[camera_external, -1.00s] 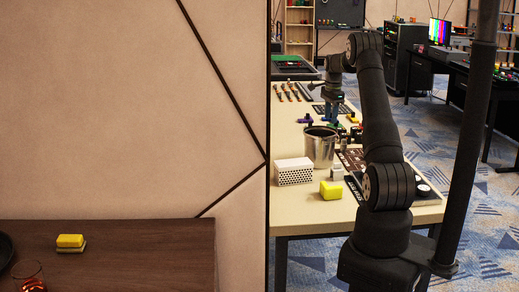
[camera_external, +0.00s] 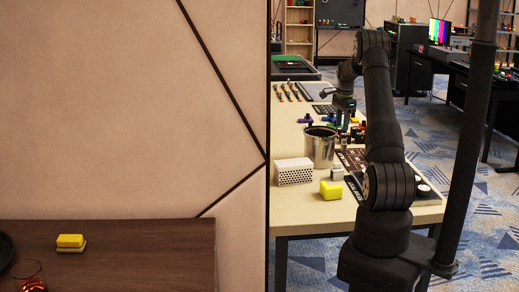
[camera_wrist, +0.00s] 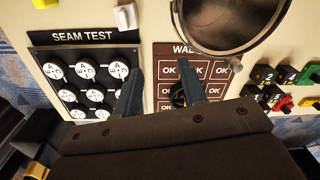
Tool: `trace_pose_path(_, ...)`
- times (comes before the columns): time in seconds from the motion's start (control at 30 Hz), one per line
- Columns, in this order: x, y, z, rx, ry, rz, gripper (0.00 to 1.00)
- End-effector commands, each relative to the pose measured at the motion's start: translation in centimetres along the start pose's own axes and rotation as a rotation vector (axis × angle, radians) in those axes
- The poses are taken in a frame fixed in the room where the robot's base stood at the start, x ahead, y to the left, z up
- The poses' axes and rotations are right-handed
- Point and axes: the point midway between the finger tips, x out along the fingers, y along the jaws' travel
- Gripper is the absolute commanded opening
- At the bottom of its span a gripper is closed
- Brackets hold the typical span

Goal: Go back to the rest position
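My gripper (camera_external: 345,120) hangs pointing down over the far part of the light table (camera_external: 300,222), behind the metal pot (camera_external: 319,149). In the wrist view my gripper (camera_wrist: 160,80) shows two dark fingers spread apart with nothing held between them. They are over the boards: the SEAM TEST board (camera_wrist: 87,80) with round white dials is at the left, and a brown board (camera_wrist: 192,72) with OK tiles is at the right. A small dark and orange item near the right finger is partly hidden.
The pot's rim also shows at the top of the wrist view (camera_wrist: 232,50). A white perforated box (camera_external: 294,172) and a yellow block (camera_external: 331,190) stand at the table's near end. Numbered dark blocks (camera_wrist: 272,84) lie right of the brown board. A dark pole (camera_external: 470,150) rises at the right.

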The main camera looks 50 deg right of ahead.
Motion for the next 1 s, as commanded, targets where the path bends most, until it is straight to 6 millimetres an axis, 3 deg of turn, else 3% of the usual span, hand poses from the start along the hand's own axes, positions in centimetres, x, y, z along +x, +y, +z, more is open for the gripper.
trace_pose_path(0.37,-4.2,4.8,-4.5,0.003,0.001,-0.001,0.38)
trace_pose_path(1.0,-5.2,6.9,4.7,-0.627,-0.024,0.003,0.38)
